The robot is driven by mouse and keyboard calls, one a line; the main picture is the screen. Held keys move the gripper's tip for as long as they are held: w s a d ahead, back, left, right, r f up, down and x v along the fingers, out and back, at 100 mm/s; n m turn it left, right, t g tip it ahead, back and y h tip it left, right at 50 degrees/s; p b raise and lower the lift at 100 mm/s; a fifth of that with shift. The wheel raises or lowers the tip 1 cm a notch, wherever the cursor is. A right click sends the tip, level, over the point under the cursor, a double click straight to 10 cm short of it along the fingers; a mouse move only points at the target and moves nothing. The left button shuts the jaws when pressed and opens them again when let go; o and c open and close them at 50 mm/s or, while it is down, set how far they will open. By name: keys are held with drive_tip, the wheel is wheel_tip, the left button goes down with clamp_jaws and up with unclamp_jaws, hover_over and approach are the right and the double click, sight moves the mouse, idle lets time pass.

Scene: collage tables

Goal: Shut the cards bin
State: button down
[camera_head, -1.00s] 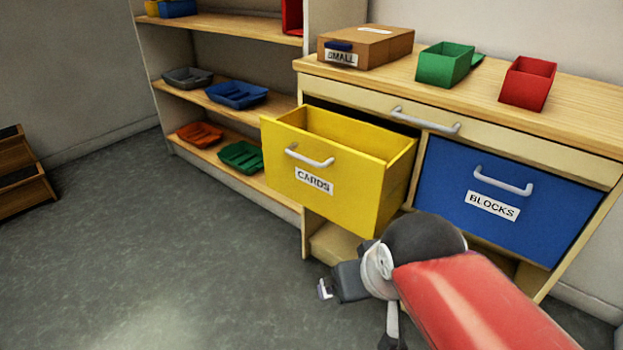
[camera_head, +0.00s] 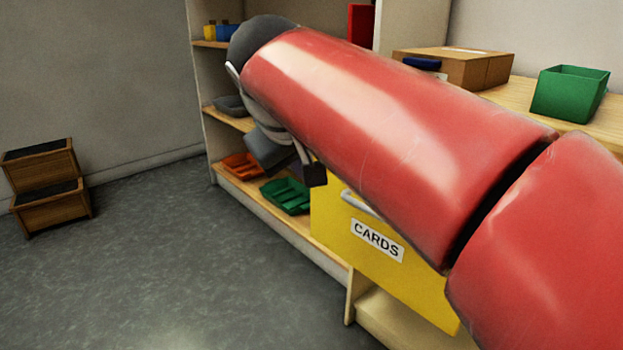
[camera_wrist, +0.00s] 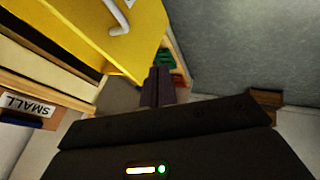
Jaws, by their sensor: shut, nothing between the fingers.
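The yellow cards bin (camera_head: 400,275) is in the cabinet at the lower middle of the head view. It stands out from the cabinet, and my red arm hides its top and part of its handle (camera_head: 357,203). The wrist view shows the yellow bin (camera_wrist: 80,30) at the upper left, with its pale handle (camera_wrist: 121,18). My gripper (camera_head: 315,174) is shut and empty, left of the bin's front in the head view. Its dark fingers (camera_wrist: 159,72) are together in the wrist view, beside the bin's edge. I cannot tell whether they touch it.
A shelf unit with green (camera_head: 287,195) and orange trays (camera_head: 241,166) stands behind. A cardboard box (camera_head: 470,68) and a green box (camera_head: 570,92) sit on the cabinet top. Wooden steps (camera_head: 50,215) stand at the left. The floor (camera_head: 190,270) in front is clear.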

drive_tip(key=w, duration=0.1)
drive_tip(key=b, duration=0.3)
approach(322, 188)
drive_tip(key=shift+x, duration=2.3)
drive_tip(key=w+d+p, duration=0.2)
drive_tip(key=d, duration=0.1)
drive_tip(key=w+d+p, duration=0.2)
drive_tip(key=w+d, duration=0.1)
drive_tip(key=d, duration=0.1)
drive_tip(key=w+d+p, duration=0.1)
drive_tip(key=w+d, duration=0.2)
drive_tip(key=d, duration=0.1)
drive_tip(key=shift+r+p, duration=0.15)
drive_tip(key=shift+p, duration=0.25)
drive_tip(key=shift+w+d, duration=0.3)
drive_tip(key=shift+d, duration=0.05)
drive_tip(key=shift+a, duration=0.1)
